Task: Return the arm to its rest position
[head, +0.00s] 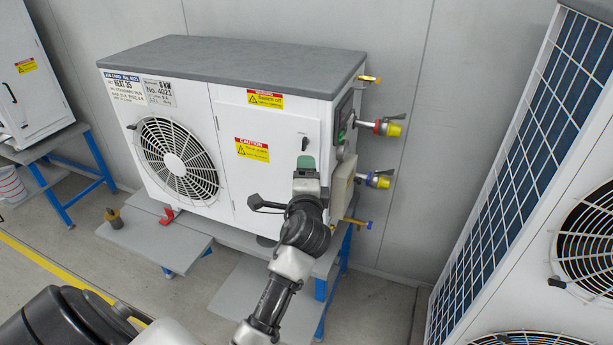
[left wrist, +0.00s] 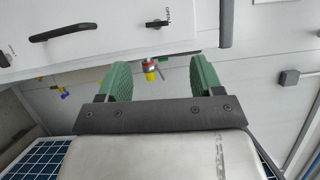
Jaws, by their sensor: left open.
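My left gripper (head: 305,165) is up in front of the right side of the white pump unit's front panel (head: 262,195). Its green fingers hide a small part of the panel. In the left wrist view the two green fingers of this gripper (left wrist: 162,76) stand wide apart with nothing held between them. A red and yellow connector (left wrist: 149,68) shows between the fingers but lies farther off. My arm reaches up to the gripper from the lower edge of the head view. My right gripper is in neither view.
Plugs with yellow ends (head: 388,128) and a grey box (head: 343,185) project from the unit's right side. A large unit with a blue grid (head: 520,150) stands at right. A low grey shelf (head: 155,240) juts out in front. Open floor lies at lower left.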

